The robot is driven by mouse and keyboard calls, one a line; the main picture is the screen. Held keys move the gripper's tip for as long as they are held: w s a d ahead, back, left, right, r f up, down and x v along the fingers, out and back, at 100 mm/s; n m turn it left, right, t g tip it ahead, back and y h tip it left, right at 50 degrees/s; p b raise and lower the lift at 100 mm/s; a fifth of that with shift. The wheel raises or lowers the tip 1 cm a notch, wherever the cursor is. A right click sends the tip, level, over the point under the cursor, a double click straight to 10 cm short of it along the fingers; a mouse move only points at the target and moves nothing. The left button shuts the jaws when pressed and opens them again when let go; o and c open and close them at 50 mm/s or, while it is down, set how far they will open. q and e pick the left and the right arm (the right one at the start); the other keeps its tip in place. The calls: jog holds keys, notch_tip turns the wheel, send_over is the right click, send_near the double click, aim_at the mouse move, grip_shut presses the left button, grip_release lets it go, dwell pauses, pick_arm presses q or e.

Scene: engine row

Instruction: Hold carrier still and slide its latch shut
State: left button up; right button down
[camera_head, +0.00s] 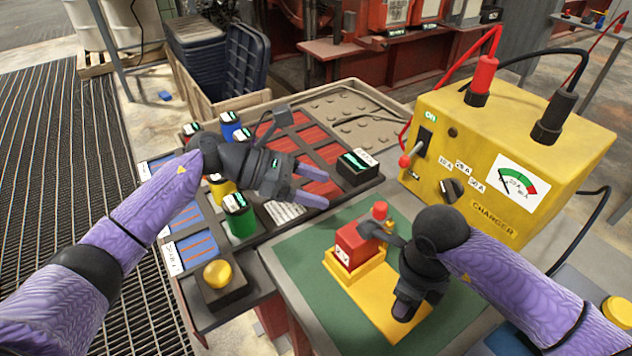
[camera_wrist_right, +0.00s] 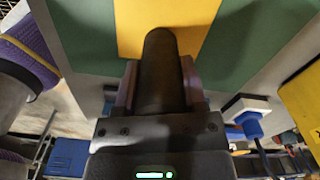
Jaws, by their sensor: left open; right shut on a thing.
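The yellow carrier (camera_head: 366,292) lies on a green mat (camera_head: 308,262). A red block (camera_head: 350,243) with a pale label sits at its far end, and a red knob (camera_head: 380,210) shows just behind. The yellow surface also shows in the right wrist view (camera_wrist_right: 205,22). My right gripper (camera_head: 409,302) is over the near part of the carrier. In the wrist view it is shut on a dark cylindrical handle (camera_wrist_right: 160,75). I cannot make out the latch or its position. My left gripper (camera_head: 318,187) is open and empty, above the parts tray, apart from the carrier.
A yellow charger (camera_head: 470,145) with red and black cables stands at the right, beside the mat. The parts tray (camera_head: 262,262) at the left holds colored cylinders and a black box (camera_head: 357,170). A yellow dome button (camera_head: 217,274) sits at its near corner. Open mat lies left of the carrier.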

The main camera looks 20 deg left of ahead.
jog(key=shift+c, duration=0.4)
grip_release()
jog(key=shift+r, duration=0.1)
